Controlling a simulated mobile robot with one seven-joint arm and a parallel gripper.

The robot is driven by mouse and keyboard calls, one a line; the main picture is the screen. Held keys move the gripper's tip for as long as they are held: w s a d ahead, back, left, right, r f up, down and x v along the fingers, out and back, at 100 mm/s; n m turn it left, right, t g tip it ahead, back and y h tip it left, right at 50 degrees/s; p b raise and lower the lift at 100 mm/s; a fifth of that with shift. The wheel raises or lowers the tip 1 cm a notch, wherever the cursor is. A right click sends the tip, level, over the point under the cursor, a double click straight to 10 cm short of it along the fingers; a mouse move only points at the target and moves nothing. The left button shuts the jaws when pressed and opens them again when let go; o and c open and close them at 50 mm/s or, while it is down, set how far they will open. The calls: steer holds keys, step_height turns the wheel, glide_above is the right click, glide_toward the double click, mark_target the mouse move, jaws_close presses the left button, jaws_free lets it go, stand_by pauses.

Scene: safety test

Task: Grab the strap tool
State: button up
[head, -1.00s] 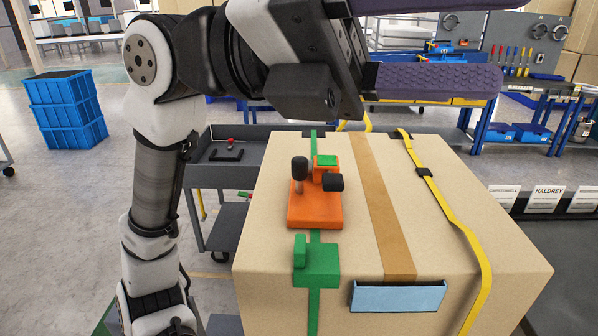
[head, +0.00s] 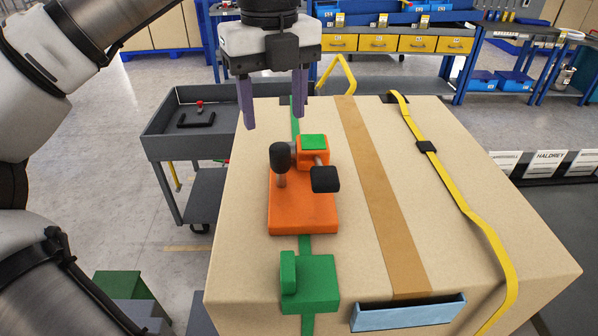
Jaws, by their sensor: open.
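The strap tool (head: 302,212) is an orange block with black knobs and a small green top piece. It sits on the green strap (head: 305,244) on top of a large cardboard box (head: 235,225). A green buckle (head: 312,283) lies on the same strap, nearer than the tool. My gripper (head: 275,122) points down above the far edge of the box, beyond the tool and slightly left of it. Its two purple fingers are apart with nothing between them. It does not touch the tool.
A yellow strap (head: 455,187) runs along the right of the box, and brown tape (head: 378,190) runs down its middle. A light blue holder (head: 408,313) is at the near edge. A grey cart (head: 180,140) stands left. Blue workbenches (head: 400,60) stand behind.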

mark_target(281, 168)
step_height(281, 168, down, 5)
steer(key=shift+f, duration=0.15)
steer(key=shift+s+d+f+p, duration=0.2)
steer(key=shift+f+p, duration=0.4)
steer(key=shift+f, duration=0.75)
steer(key=shift+s+d+f+p, duration=0.15)
steer(key=shift+f+p, duration=0.45)
steer(key=shift+f, duration=0.75)
steer(key=shift+a, duration=0.1)
jaws_close()
